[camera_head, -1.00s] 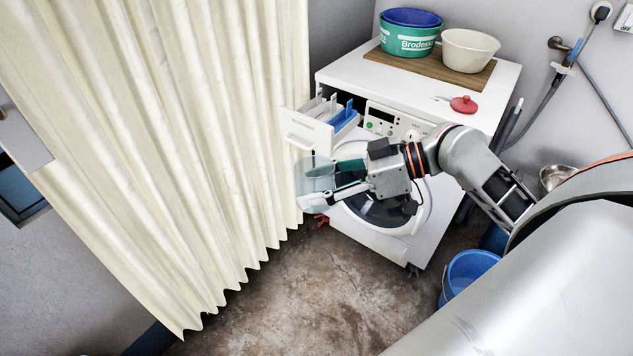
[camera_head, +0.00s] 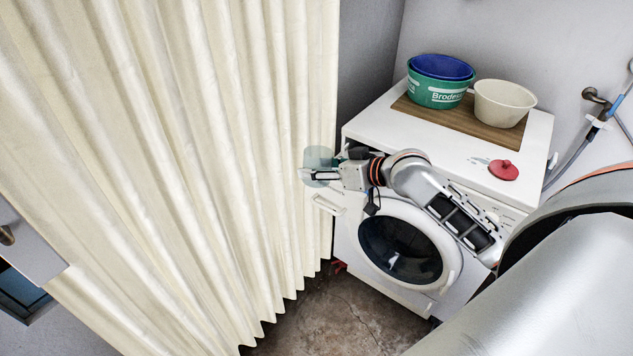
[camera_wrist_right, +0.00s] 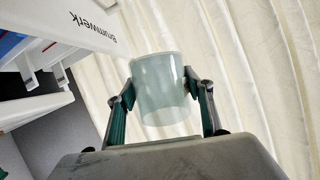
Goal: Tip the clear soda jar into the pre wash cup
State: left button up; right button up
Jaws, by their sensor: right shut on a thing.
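My right gripper (camera_head: 322,173) is shut on the clear jar (camera_head: 319,156), near the top left of the washing machine. In the right wrist view the jar (camera_wrist_right: 160,85) sits between the two fingers (camera_wrist_right: 162,108); I cannot make out its contents. The detergent drawer stands open; in the head view only its white front (camera_head: 328,204) shows, just below the gripper, and the arm hides its inside. In the right wrist view, white drawer dividers (camera_wrist_right: 48,55) and a little blue show left of the jar. I cannot tell which compartment is the pre wash cup. My left gripper is not in view.
The washing machine (camera_head: 365,290) has its round door shut. On its top are a red lid (camera_head: 503,170), nested blue and green tubs (camera_head: 436,92) and a cream bowl (camera_head: 503,103) on a wooden board (camera_head: 420,112). A cream curtain (camera_head: 170,150) hangs close left of the jar.

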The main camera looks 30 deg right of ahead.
pick_arm(q)
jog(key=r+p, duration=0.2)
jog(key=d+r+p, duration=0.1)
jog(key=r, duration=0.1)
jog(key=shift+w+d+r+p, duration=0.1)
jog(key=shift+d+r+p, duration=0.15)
jog(key=shift+p, duration=0.15)
pick_arm(e)
jog(key=w+d+f+m+t+h, duration=0.1)
jog(key=w+d+f+m+h, duration=0.1)
jog(key=w+d+h, duration=0.4)
jog(key=w+d+m, duration=0.1)
jog(key=w+d, duration=0.1)
jog(key=w, duration=0.1)
jog(key=shift+d+f+t, duration=0.2)
jog(key=shift+d+t, duration=0.1)
jog(key=shift+d, duration=0.1)
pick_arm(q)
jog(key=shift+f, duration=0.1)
pick_arm(e)
jog(key=shift+w+f, duration=0.1)
